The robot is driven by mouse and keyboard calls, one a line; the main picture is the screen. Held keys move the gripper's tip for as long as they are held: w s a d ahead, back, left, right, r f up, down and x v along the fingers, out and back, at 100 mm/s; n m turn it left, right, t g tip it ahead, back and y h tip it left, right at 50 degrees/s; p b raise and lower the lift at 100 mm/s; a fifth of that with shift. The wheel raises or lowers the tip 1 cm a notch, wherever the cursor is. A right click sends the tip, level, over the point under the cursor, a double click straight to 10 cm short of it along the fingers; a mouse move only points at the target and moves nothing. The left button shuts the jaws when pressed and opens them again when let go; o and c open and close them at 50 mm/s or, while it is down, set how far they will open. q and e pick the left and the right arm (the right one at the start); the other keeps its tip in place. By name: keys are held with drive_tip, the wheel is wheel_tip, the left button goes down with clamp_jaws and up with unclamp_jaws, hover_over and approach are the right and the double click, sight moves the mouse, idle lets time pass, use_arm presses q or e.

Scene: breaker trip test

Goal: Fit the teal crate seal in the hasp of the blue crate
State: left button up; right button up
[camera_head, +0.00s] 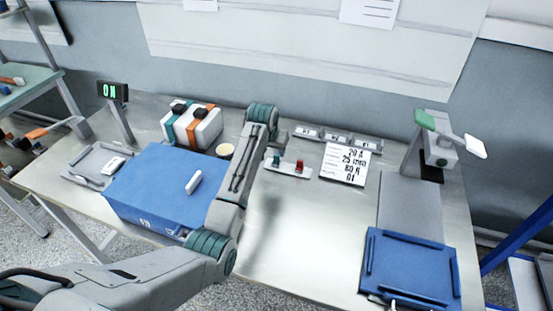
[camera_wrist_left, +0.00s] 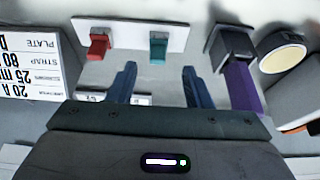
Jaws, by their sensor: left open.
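The blue crate (camera_head: 150,180) stands closed at the left of the bench, with a white bar (camera_head: 194,182) on its lid. I cannot make out the hasp clearly; my left arm covers part of the crate's right side. The teal seal (camera_wrist_left: 158,50) sits on a white plate (camera_wrist_left: 177,36) beside a red seal (camera_wrist_left: 99,46). The red seal also shows in the head view (camera_head: 300,165). In the left wrist view my left gripper (camera_wrist_left: 159,72) is open and empty, its fingers short of the teal seal, which lies roughly between their lines. My right gripper is not in view.
A white box with orange and teal straps (camera_head: 192,126) stands behind the crate, near a round cup (camera_head: 225,151). A printed card (camera_head: 345,164) lies right of the seal plate. A blue tray (camera_head: 411,268) lies at front right. The middle front bench is clear.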

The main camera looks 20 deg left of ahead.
sight(276, 156)
use_arm(q)
drive_tip(key=shift+w+d+f+p, duration=0.15)
drive_tip(key=shift+w+f+p, duration=0.5)
drive_tip(key=shift+f, duration=0.3)
drive_tip(key=shift+x, duration=1.05)
drive_tip(key=shift+w+f, duration=0.25)
drive_tip(key=shift+f, duration=0.25)
drive_tip(key=c, duration=1)
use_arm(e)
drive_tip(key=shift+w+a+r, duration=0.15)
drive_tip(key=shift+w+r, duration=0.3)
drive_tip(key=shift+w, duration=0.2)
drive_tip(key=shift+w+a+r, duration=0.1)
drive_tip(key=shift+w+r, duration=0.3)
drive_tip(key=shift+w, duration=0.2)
use_arm(q)
drive_tip(key=shift+r, duration=0.1)
